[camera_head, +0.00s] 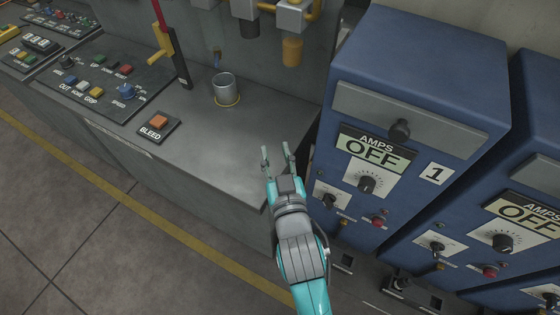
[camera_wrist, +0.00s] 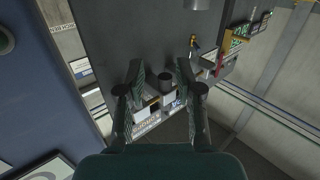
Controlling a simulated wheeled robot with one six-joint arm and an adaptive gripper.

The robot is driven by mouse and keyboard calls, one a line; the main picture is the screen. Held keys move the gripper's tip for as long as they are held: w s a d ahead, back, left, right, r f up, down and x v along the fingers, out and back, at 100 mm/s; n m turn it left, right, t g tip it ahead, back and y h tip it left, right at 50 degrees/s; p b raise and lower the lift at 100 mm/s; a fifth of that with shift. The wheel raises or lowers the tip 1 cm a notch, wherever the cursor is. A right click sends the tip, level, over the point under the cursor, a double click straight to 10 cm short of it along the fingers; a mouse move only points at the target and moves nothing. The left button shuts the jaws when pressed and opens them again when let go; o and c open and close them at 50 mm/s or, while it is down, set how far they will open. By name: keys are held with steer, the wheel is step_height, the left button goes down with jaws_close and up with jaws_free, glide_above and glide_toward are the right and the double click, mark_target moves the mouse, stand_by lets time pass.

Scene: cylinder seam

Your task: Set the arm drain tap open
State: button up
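My gripper (camera_head: 277,150) is open and empty above the right end of the grey bench, with its two fingers apart. A yellow fitting (camera_head: 159,45) is beside an upright red lever (camera_head: 162,18) left of the cup. My gripper touches none of these.
A BLEED button block (camera_head: 158,125) and control panels (camera_head: 105,78) stand on the bench (camera_head: 222,140). Blue AMPS cabinets (camera_head: 430,70) reading OFF stand close to the gripper's right. Grey boxes with yellow piping (camera_head: 290,20) hang on the back wall. The bench's right half is clear.

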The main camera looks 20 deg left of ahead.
steer(key=shift+s+d+f, duration=0.1)
steer(key=shift+d, duration=0.15)
